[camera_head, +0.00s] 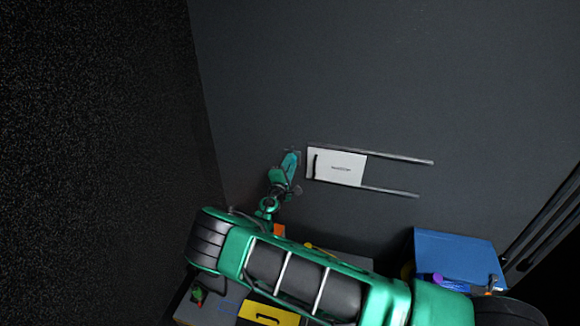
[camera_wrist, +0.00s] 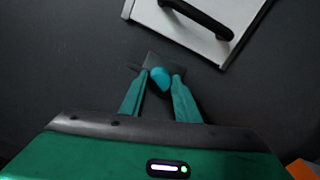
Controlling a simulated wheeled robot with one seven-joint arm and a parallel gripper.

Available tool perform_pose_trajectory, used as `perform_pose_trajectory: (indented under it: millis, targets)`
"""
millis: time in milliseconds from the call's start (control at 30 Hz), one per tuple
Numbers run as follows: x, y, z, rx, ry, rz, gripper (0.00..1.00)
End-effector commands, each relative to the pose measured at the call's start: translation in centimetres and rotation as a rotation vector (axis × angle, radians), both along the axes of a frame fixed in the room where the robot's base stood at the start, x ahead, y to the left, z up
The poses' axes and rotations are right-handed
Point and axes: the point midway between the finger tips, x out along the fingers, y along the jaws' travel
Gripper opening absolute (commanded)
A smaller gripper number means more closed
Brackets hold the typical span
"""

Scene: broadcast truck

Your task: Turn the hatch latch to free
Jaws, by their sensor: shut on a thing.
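The hatch is a white sliding panel (camera_head: 350,163) on the dark wall, with a black handle (camera_head: 316,164) at its left side. In the wrist view, the panel (camera_wrist: 185,38) and its handle (camera_wrist: 203,17) are at the top. The latch shows as a rounded teal knob (camera_wrist: 160,74) on a dark base, just beside the panel's corner. My gripper (camera_wrist: 158,84) is shut on the knob, one finger on each side. In the head view my gripper (camera_head: 291,165) is at the wall left of the panel and hides the latch; its turn position cannot be told.
Two grey rails (camera_head: 385,156) run right from the panel, above and below it. Below are a blue box (camera_head: 455,258) with a purple item on it, a yellow piece (camera_head: 268,316) and an orange block (camera_head: 279,230). My arm covers much of the lower middle. The wall above is clear.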

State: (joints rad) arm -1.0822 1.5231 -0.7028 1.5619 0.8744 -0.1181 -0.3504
Motion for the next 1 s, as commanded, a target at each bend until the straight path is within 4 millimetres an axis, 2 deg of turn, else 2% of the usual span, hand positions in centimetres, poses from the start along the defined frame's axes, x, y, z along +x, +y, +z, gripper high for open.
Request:
perform_pose_trajectory:
  millis: [33,600,633,700,1000]
  targets:
    - [-0.02,0.65,-0.34,-0.006,0.010,0.012,0.07]
    - [-0.05,0.68,-0.42,-0.033,0.021,0.013,0.07]
    - [-0.05,0.68,-0.42,-0.033,0.021,0.013,0.34]
    - [-0.05,0.60,-0.39,-0.033,0.021,0.011,0.48]
    - [-0.11,0.30,-0.17,-0.035,0.017,0.005,0.48]
